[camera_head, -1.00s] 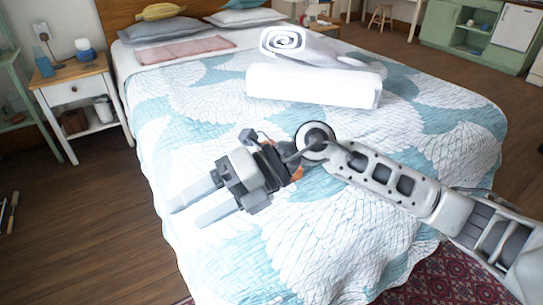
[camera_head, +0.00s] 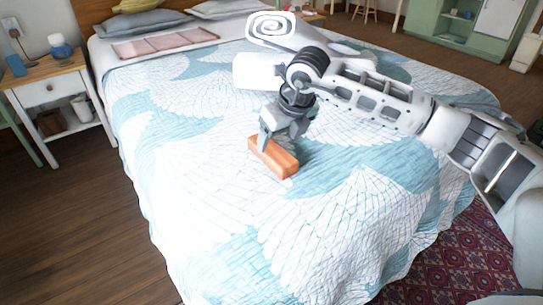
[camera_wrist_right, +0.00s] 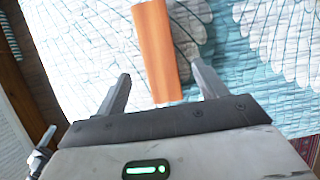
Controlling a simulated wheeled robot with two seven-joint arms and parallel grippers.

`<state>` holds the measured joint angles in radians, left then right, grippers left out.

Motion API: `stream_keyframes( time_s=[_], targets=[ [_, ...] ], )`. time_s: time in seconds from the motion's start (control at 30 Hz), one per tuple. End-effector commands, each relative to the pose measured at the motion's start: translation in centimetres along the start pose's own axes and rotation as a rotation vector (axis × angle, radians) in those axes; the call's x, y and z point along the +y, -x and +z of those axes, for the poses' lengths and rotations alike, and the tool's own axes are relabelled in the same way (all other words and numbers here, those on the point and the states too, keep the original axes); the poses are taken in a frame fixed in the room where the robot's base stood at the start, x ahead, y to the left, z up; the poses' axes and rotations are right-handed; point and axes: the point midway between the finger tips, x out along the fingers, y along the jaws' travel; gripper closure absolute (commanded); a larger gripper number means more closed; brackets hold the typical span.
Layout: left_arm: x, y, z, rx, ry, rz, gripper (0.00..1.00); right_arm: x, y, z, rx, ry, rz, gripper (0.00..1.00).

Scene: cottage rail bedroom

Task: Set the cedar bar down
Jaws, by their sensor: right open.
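The cedar bar (camera_head: 277,160) is a plain orange-brown block that appears to lie on the bed's quilt (camera_head: 330,215). My right gripper (camera_head: 270,142) points down at it from above, with one finger in front of the bar's near side. In the right wrist view the bar (camera_wrist_right: 156,45) runs lengthwise between the two spread fingers (camera_wrist_right: 162,72), with a gap on either side. The right gripper is open and holds nothing. The bar's far side is partly hidden by the gripper in the head view. My left gripper is not in view.
Rolled and folded white bedding (camera_head: 262,72) lies just behind my right arm. Pillows (camera_head: 140,22) and a pink folded cloth (camera_head: 165,43) are at the bed's head. A nightstand (camera_head: 60,85) stands at the left. The quilt's front and left are clear.

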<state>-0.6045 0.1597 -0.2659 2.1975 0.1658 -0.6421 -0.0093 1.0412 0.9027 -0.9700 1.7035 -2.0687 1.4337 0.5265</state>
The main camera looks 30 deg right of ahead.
Motion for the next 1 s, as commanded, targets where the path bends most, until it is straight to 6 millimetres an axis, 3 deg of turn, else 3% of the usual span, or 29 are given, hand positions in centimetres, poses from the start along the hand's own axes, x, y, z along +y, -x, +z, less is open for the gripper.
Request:
stream_keyframes(
  time_s=[0.23, 0.5, 0.8, 1.0],
  targets=[
    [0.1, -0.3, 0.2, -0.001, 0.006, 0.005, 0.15, 0.1, -1.9, 0.1, 0.001, -0.001, 0.002, 0.29],
    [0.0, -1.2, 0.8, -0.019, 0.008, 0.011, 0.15, 0.1, -5.7, 0.6, 0.002, -0.001, 0.002, 0.29],
    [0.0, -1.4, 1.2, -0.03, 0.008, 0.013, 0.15, 0.1, -6.2, 0.6, 0.0, 0.001, 0.002, 0.29],
    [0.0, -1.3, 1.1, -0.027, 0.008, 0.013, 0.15, 0.1, -6.2, 0.6, 0.0, 0.001, 0.002, 0.8]
  ],
)
